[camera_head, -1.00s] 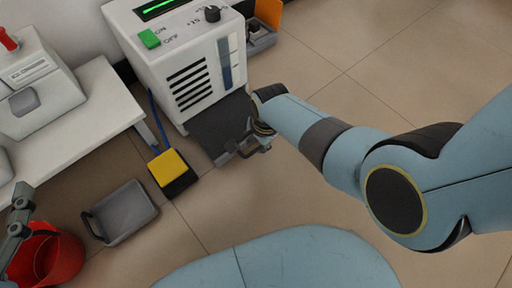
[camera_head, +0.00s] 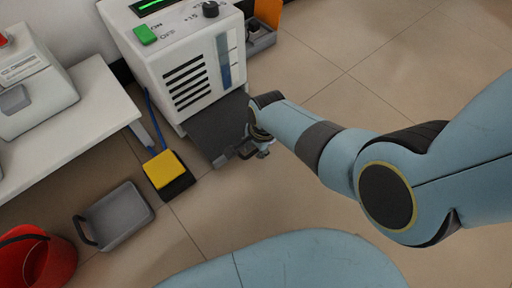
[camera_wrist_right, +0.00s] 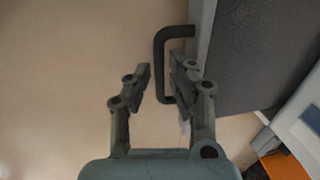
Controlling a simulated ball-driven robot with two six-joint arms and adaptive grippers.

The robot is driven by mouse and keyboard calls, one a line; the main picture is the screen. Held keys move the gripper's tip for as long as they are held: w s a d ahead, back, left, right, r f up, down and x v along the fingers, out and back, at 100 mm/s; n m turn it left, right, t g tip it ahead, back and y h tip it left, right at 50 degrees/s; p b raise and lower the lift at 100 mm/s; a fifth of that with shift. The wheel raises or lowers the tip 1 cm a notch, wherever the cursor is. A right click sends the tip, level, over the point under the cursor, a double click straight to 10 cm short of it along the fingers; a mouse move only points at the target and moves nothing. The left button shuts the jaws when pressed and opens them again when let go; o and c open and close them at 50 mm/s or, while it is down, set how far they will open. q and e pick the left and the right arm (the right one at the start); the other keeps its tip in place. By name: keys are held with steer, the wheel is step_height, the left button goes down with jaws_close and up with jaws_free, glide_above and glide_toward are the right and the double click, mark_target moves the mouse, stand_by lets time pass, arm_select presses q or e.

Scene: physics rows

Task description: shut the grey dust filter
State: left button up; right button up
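The grey dust filter (camera_head: 220,128) is a dark grey drawer sticking out from the base of the white machine (camera_head: 185,60). It also shows at the right in the right wrist view (camera_wrist_right: 265,50). Its dark handle (camera_wrist_right: 160,60) is a bent bar on its outer edge. My right gripper (camera_head: 258,150) is at the outer end of the filter. In the right wrist view its fingers (camera_wrist_right: 160,78) are apart, with the handle bar between them in the picture; contact cannot be told. My left gripper is not in view.
A white table (camera_head: 80,125) with a grey device stands at the left. A yellow and black pedal (camera_head: 165,170), a grey tray (camera_head: 125,222) and a red bucket (camera_head: 45,262) are on the floor. An orange-flapped bin (camera_head: 262,35) is behind the machine. The floor at right is clear.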

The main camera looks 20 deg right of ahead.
jaws_close()
steer(key=shift+w, duration=0.1)
stand_by(0.5)
